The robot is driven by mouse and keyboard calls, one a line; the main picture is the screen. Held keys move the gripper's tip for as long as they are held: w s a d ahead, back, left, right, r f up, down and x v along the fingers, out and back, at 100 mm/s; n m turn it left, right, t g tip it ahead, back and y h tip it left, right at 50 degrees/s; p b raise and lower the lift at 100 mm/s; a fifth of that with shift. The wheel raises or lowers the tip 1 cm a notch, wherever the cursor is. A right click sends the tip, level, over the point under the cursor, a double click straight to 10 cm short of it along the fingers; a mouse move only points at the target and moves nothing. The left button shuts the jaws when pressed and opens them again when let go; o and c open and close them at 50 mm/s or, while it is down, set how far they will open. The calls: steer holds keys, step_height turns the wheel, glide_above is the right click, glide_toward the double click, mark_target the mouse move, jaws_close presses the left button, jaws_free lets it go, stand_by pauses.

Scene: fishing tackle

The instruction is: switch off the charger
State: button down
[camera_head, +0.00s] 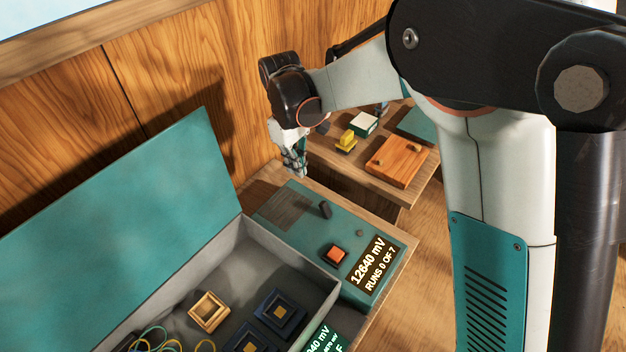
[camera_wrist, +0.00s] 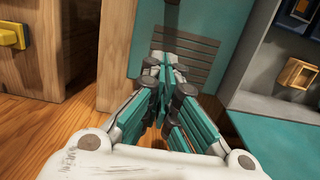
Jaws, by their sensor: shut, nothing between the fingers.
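The charger (camera_head: 290,232) is a teal box on a wooden bench. It has a dark upright lever (camera_head: 325,209), an orange-red square button (camera_head: 337,254), a small dark knob and a display (camera_head: 372,265) reading "12640 mV" and "RUNS 0 OF 7". A dark slatted patch is at its far-left end. My gripper (camera_head: 300,171) is shut and empty, beyond that end and apart from the lever. In the wrist view the shut fingers (camera_wrist: 165,66) point toward the slatted patch (camera_wrist: 186,58); the lever (camera_wrist: 172,14) is partly visible at the top edge.
A grey-walled tackle box (camera_head: 300,259) with a raised teal lid (camera_head: 120,230) stands left of the charger, holding loops and square pieces. Behind, a lower wooden surface bears a yellow item (camera_head: 346,141), a white-topped box (camera_head: 364,123) and an orange wooden block (camera_head: 397,160). A wooden wall is close behind.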

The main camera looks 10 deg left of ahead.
mark_target(302, 201)
steer(key=f, duration=0.3)
steer(key=f+b, duration=0.1)
steer(key=f, duration=0.2)
steer(key=d+f+b, duration=0.1)
steer(key=f, duration=0.3)
steer(key=shift+s, duration=0.25)
steer(key=shift+s+d+r+b, duration=0.25)
steer(key=shift+s+d+r, duration=0.25)
steer(key=shift+d, duration=0.25)
steer(key=shift+s+d+r+b, duration=0.2)
steer(key=shift+s+d+r, duration=0.25)
steer(key=shift+d, duration=0.3)
